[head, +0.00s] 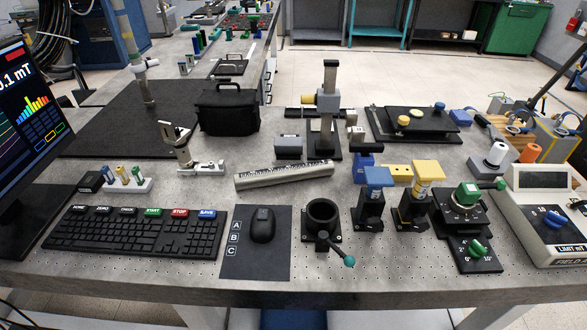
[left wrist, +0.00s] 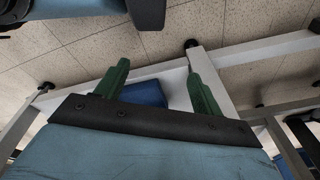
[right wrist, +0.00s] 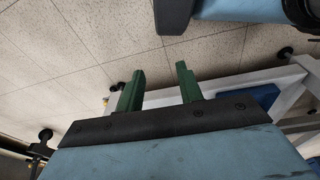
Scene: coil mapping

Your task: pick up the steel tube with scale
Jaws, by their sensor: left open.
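The steel tube with scale (head: 284,175) is a light grey bar with dark scale marks along it. It lies on the grey perforated table (head: 190,280) in the head view, slightly slanted, its right end farther back. Neither gripper shows in the head view. My left gripper (left wrist: 160,75) shows in the left wrist view with its two green fingers apart and nothing between them. My right gripper (right wrist: 158,80) shows in the right wrist view, also with its green fingers apart and empty. Both wrist views look on floor and table legs, away from the tube.
The keyboard (head: 138,232) and the mouse (head: 262,225) on its dark pad lie in front of the tube. A black ring holder with a teal-tipped lever (head: 322,220) stands front right. A black case (head: 229,110) and a vertical stand (head: 327,110) are behind. Right side is crowded.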

